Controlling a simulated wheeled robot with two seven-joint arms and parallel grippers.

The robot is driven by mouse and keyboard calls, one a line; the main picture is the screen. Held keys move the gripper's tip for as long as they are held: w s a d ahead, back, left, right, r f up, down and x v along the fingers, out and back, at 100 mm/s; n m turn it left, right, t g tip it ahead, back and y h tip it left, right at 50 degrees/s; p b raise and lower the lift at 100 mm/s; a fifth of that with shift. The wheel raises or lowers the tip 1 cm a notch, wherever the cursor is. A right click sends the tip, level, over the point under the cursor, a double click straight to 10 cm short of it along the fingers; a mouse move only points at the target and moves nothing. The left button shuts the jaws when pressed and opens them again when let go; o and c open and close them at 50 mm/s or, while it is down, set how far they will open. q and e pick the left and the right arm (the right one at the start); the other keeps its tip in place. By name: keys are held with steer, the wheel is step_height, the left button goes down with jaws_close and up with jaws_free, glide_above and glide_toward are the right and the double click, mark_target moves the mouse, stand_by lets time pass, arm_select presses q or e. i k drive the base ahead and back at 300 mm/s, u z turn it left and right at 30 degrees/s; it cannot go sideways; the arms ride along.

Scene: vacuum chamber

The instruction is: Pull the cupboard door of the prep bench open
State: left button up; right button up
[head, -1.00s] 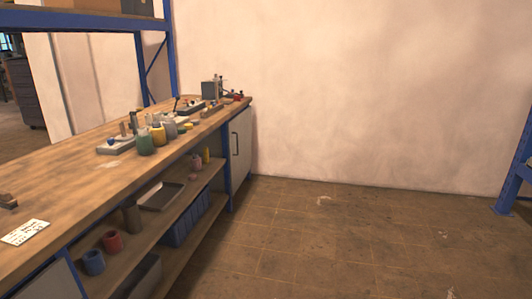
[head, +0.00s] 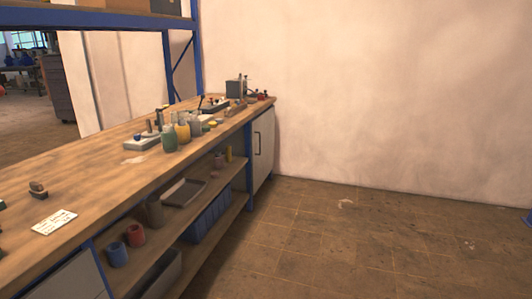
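The prep bench (head: 95,177) runs along the left side in the head view, with a wooden top and blue frame. A pale grey cupboard door (head: 264,155) is at its far end, next to the wall. The door looks shut. A dark upright bar handle (head: 257,143) is on the door's left part. A second grey panel (head: 72,282) shows at the near end of the bench, cut off by the picture's bottom edge. Neither of my grippers is in view.
Open shelves (head: 207,229) between the panels hold a blue crate (head: 208,216), a grey tray (head: 184,191) and cups. Bottles (head: 183,132) and tools stand on the bench top. The tiled floor (head: 350,250) right of the bench is clear up to the wall.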

mark_target(262, 128)
steer(key=z, duration=0.25)
steer(key=i, duration=4.2)
steer(key=u, duration=0.6)
steer(key=i, duration=1)
steer(key=u, duration=0.25)
